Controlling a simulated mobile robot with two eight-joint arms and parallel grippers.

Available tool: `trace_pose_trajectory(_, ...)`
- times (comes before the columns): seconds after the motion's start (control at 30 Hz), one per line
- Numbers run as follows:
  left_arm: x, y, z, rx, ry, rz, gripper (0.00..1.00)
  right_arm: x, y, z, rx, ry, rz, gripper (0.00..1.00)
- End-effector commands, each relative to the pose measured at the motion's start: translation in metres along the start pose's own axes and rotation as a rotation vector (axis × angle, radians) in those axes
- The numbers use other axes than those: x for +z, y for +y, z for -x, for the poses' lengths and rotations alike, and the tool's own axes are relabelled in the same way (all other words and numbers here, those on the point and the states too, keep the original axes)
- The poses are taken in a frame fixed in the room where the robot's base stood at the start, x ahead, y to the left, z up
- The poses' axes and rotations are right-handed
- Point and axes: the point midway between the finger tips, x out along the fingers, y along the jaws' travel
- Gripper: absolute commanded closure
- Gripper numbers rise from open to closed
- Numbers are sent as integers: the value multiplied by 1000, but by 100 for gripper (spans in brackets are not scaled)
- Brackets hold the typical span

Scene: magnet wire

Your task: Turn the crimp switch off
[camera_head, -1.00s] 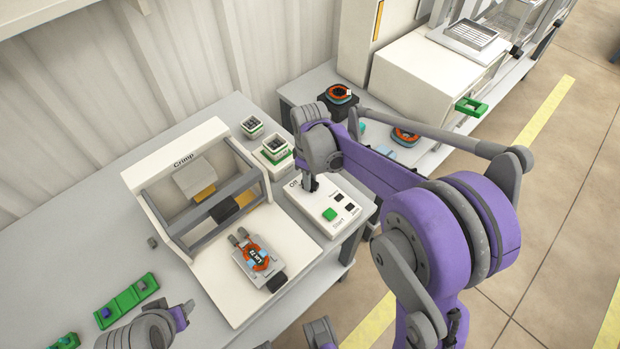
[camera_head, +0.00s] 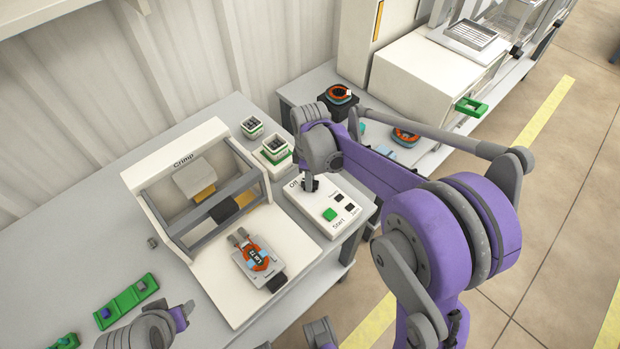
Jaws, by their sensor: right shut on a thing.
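The control panel (camera_head: 329,220) is a white box to the right of the crimp press (camera_head: 230,272). It has an "Off" label at its back left, a green button (camera_head: 329,214) and two small black buttons. My right gripper (camera_head: 310,188) points down at the back of the panel, beside the "Off" label. It is shut on the crimp switch, which its fingers mostly hide; I cannot tell the switch's position. Part of my left arm shows at the lower left, but its fingertips are not in view.
A fixture with an orange coil (camera_head: 257,257) sits on the press bed. Green-and-white blocks (camera_head: 274,151) stand behind the panel. A green strip (camera_head: 126,300) lies at the left. A second table with coils (camera_head: 404,137) and a white machine (camera_head: 430,75) stands at the back right.

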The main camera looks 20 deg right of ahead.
Motion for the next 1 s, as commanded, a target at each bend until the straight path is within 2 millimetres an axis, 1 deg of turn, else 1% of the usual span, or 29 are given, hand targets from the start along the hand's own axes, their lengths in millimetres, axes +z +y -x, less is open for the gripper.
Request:
trace_pose_trajectory(0.1, 0, 0, 0, 0, 0, 0, 50, 0, 1, 0, 2, 0, 1, 100)
trace_pose_trajectory(0.13, 0, 0, 0, 0, 0, 0, 50, 0, 1, 0, 2, 0, 1, 70)
trace_pose_trajectory(0.27, 0, 0, 0, 0, 0, 0, 50, 0, 0, 0, 1, 0, 1, 46)
trace_pose_trajectory(0.3, 0, 0, 0, 0, 0, 0, 50, 0, 0, 0, 1, 0, 1, 45)
trace_pose_trajectory(0.57, 0, 0, 0, 0, 0, 0, 50, 0, 0, 1, 0, 0, 0, 45)
trace_pose_trajectory(0.67, -1, 0, 1, 0, 0, 0, 50, 0, 0, 8, 0, 0, 0, 45)
trace_pose_trajectory(0.77, -2, 0, 3, 0, 1, 0, 50, 0, 0, 23, 1, 0, 0, 45)
trace_pose_trajectory(1.0, -5, 0, 9, 0, 3, 0, 50, 0, 0, 72, 1, 0, 0, 45)
